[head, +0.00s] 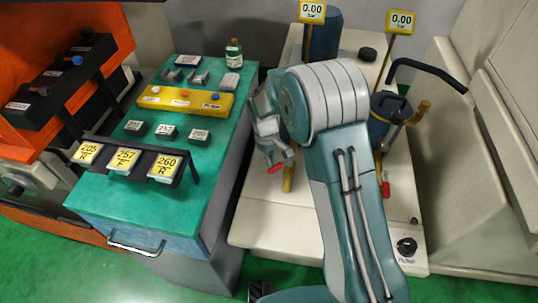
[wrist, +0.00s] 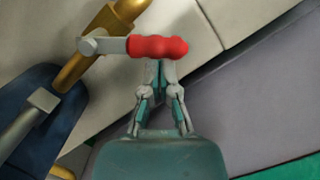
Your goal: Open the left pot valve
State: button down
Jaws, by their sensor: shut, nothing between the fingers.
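The left pot (head: 322,38) is a dark blue cylinder, partly hidden behind my arm. Its valve has a red grip on a grey lever (head: 275,167), beside a brass pipe (head: 289,178). In the wrist view the red grip (wrist: 158,47) lies crosswise, with the lever's pivot on the brass pipe (wrist: 98,45) to its left. My gripper (wrist: 160,68) is shut and empty, its fingertips right at the lower edge of the red grip; I cannot tell if they touch. In the head view my gripper (head: 282,150) is close by the grip, partly hidden by my wrist.
The right pot (head: 383,112) stands right of my arm, with its own red grip (head: 386,187). Two yellow gauges read 0.00 bar (head: 312,12). A green-topped cabinet (head: 215,150) with labelled blocks is at left. A black knob (head: 406,246) is at the front right.

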jog(key=n, duration=0.1)
jog(key=s+n, duration=0.1)
jog(key=shift+s+d+n, duration=0.3)
jog(key=shift+d+n, duration=0.1)
jog(key=s+d+n, duration=0.1)
jog(key=d+n+t, duration=0.1)
jog(key=n, duration=0.1)
jog(key=shift+s+n+h, duration=0.3)
jog(key=shift+s+h, duration=0.1)
jog(key=shift+d, duration=0.15)
